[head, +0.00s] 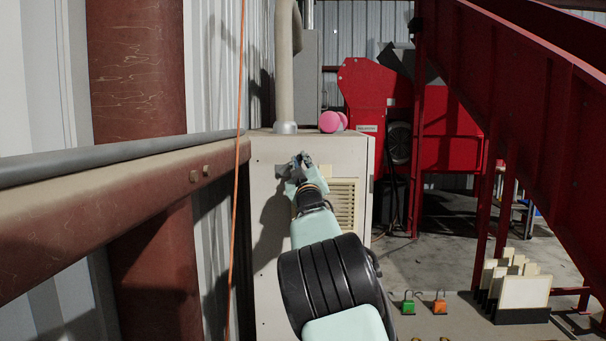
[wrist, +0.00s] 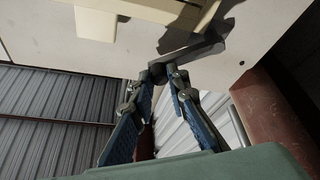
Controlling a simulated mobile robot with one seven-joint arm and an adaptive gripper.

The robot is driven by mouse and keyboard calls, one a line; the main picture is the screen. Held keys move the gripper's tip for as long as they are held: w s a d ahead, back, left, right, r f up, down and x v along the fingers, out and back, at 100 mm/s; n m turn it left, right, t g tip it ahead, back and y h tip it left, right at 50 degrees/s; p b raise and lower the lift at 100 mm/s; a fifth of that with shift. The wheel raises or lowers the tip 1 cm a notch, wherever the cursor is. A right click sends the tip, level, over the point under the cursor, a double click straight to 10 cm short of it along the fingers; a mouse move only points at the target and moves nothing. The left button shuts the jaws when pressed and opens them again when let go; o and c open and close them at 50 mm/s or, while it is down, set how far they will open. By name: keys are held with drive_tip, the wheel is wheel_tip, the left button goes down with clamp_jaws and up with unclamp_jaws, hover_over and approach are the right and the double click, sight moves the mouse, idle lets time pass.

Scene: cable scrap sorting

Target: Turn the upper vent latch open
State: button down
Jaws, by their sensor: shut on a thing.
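My gripper (wrist: 166,76) reaches up to the front of a cream cabinet (head: 262,215). In the wrist view its two blue-padded fingers close on the near end of a dark grey latch handle (wrist: 195,48). The handle lies slantwise against the cabinet face, beside a cream louvred vent (wrist: 188,14). In the head view my gripper (head: 303,165) is at the upper left of the slatted vent (head: 345,203); my arm hides part of the vent, and the latch is too small to make out clearly.
A pink round object (head: 330,121) and a pipe (head: 284,70) are on top of the cabinet. An orange cord (head: 237,170) hangs left of it, near a rusty beam (head: 150,205). Red machinery (head: 450,140) stands at the right. Green (head: 408,306) and orange (head: 439,306) items lie low right.

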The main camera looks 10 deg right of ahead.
drive_tip(key=shift+w+a+r+n+g+y+p, duration=0.2)
drive_tip(key=shift+a+r+n+g+y+p, duration=0.4)
drive_tip(key=shift+a+n+p, duration=1.15)
drive_tip(key=shift+w+a+r+n+g+y+p, duration=0.25)
drive_tip(key=shift+r+n+g+y+p, duration=0.7)
drive_tip(key=shift+n, duration=1.75)
drive_tip(key=shift+w+a+r+n+g+y+p, duration=0.15)
drive_tip(key=shift+a+n+g+y+p, duration=0.25)
drive_tip(key=shift+a+n+p, duration=1.15)
drive_tip(key=shift+d+n, duration=0.45)
drive_tip(key=shift+n, duration=0.35)
drive_tip(key=c, duration=2.2)
unclamp_jaws()
drive_tip(key=shift+o, duration=0.2)
drive_tip(key=v, duration=1.2)
